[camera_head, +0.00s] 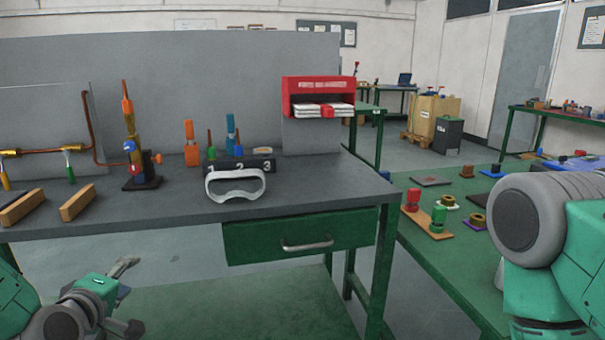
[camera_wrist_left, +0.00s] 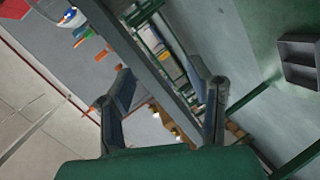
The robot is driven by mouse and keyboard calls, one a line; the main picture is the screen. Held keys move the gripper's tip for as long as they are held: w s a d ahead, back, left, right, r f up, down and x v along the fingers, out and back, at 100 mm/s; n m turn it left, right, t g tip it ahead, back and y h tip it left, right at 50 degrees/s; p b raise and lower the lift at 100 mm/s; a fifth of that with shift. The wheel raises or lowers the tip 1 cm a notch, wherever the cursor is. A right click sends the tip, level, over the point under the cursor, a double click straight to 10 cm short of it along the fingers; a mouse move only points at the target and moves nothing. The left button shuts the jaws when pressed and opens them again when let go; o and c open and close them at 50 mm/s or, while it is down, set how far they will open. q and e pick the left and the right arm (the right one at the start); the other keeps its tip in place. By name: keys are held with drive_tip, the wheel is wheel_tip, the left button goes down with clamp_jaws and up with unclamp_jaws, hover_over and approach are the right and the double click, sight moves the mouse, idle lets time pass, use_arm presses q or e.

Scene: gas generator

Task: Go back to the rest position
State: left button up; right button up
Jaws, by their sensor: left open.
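My left gripper (camera_head: 132,295) is at the lower left of the head view, below and in front of the workbench's front edge. Its fingers are spread apart with nothing between them. In the left wrist view the open gripper (camera_wrist_left: 165,105) shows two dark fingers, with the bench edge and floor beyond. My right arm (camera_head: 550,240) comes in at the right edge of the head view. Its gripper is out of the picture.
The grey workbench (camera_head: 330,190) carries white goggles (camera_head: 235,185), a numbered block (camera_head: 245,162), a torch-like burner (camera_head: 135,150) and a red dispenser (camera_head: 318,92). Its green drawer (camera_head: 290,240) is shut. A green table (camera_head: 460,255) with several parts stands at the right.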

use_arm(q)
drive_tip(key=s+d+f+m+g+h+p, duration=0.1)
drive_tip(key=s+d+f+m+g, duration=0.25)
drive_tip(key=s+f, duration=0.3)
drive_tip(key=s+d+f+m+g+h+p, duration=0.1)
drive_tip(key=s+d+f+m+g, duration=0.2)
drive_tip(key=s+f, duration=0.4)
drive_tip(key=s+f+m+g+p, duration=0.1)
drive_tip(key=s+f+m+g, duration=0.2)
drive_tip(key=s, duration=0.7)
drive_tip(key=s+a+f+m+g+y+p, duration=0.1)
drive_tip(key=s+f+m+g, duration=0.3)
drive_tip(key=s, duration=0.5)
wheel_tip(320, 180, down, 2)
drive_tip(key=shift+s+f+m, duration=0.2)
drive_tip(key=shift+s+m, duration=0.15)
drive_tip(key=shift+m, duration=0.6)
drive_tip(key=shift+w, duration=0.15)
drive_tip(key=shift+o, duration=0.2)
